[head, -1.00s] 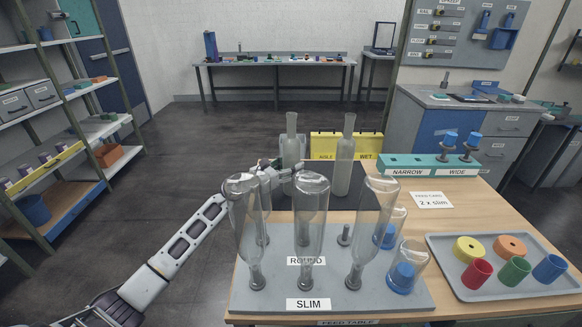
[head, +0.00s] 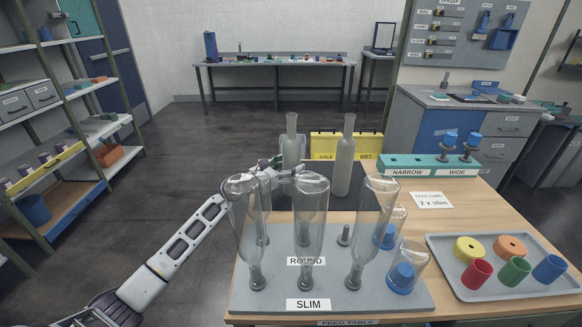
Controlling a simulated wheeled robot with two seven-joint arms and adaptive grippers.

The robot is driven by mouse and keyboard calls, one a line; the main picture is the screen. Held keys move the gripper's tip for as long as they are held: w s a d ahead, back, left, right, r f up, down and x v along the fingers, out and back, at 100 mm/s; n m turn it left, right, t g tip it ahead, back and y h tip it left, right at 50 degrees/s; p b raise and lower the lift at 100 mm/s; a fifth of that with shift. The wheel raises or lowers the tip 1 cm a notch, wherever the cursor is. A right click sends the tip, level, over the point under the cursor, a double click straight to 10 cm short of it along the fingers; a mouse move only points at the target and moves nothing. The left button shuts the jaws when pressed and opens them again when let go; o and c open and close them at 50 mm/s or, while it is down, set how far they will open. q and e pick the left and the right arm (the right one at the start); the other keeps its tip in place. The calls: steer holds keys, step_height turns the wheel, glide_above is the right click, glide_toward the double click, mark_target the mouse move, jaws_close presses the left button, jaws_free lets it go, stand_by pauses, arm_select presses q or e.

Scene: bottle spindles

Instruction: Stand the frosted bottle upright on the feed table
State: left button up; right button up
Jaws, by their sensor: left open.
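Two pale frosted-looking bottles stand at the back left of the feed table (head: 390,240). One frosted bottle (head: 345,160) stands in front of the yellow sign box. Another pale bottle (head: 291,125) stands to its left, with its lower part hidden behind my arm and the clear bottles. My left gripper (head: 296,169) is open, near the foot of the left pale bottle and left of the other one. It is partly hidden behind the upturned clear bottles, and I cannot tell whether it touches anything. My right gripper is not in view.
Upturned clear bottles (head: 304,205) stand on spindles on a grey board (head: 400,298) between me and my left gripper. A tray (head: 455,285) of coloured rings and cups lies right. A teal NARROW/WIDE rack (head: 425,160) and yellow box (head: 325,146) stand behind.

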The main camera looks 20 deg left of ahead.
arm_select(q)
steer(key=shift+s+a+f, duration=0.1)
steer(key=shift+s+a, duration=0.35)
steer(key=shift+s, duration=0.1)
steer(key=shift+v, duration=2.6)
glide_toward(285, 169)
steer(key=shift+w+d+b, duration=0.1)
steer(key=shift+w+b, duration=0.2)
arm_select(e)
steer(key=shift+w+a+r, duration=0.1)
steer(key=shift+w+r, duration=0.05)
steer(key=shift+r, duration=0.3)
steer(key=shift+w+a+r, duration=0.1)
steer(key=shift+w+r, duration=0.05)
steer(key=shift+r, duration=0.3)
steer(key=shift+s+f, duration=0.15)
